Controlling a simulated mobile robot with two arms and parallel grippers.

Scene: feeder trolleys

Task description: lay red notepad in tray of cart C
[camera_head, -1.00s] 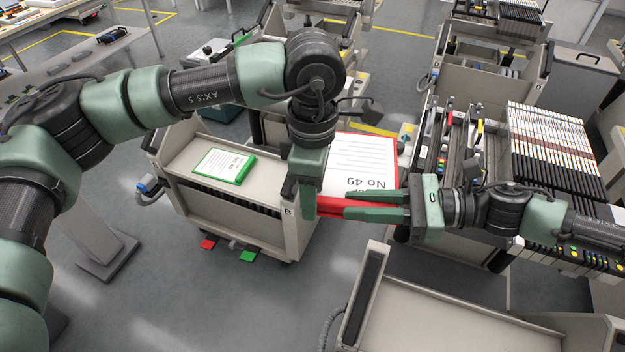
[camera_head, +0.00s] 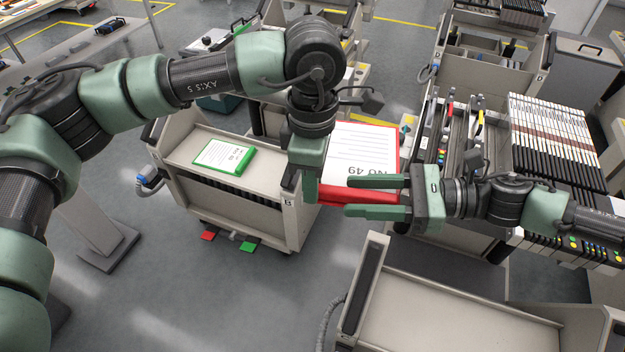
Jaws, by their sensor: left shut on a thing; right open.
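The red notepad (camera_head: 362,150), with a white top page reading "No 49", is held raised in the middle of the view. My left gripper (camera_head: 311,190) is shut on its left edge. My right gripper (camera_head: 350,197) is open at its near right side; one finger overlaps the page and the other is just below the red front edge. I cannot tell whether they touch it. No letter C is readable on any cart. A cart (camera_head: 470,320) with a bare light top stands at the bottom right.
Cart B (camera_head: 290,222) stands at the left with a green notepad (camera_head: 224,156) on its top. A cart with long dark slots and a row of white-and-black feeders (camera_head: 555,140) stands at the right. Cart D (camera_head: 505,75) is behind it. Open grey floor lies at the lower left.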

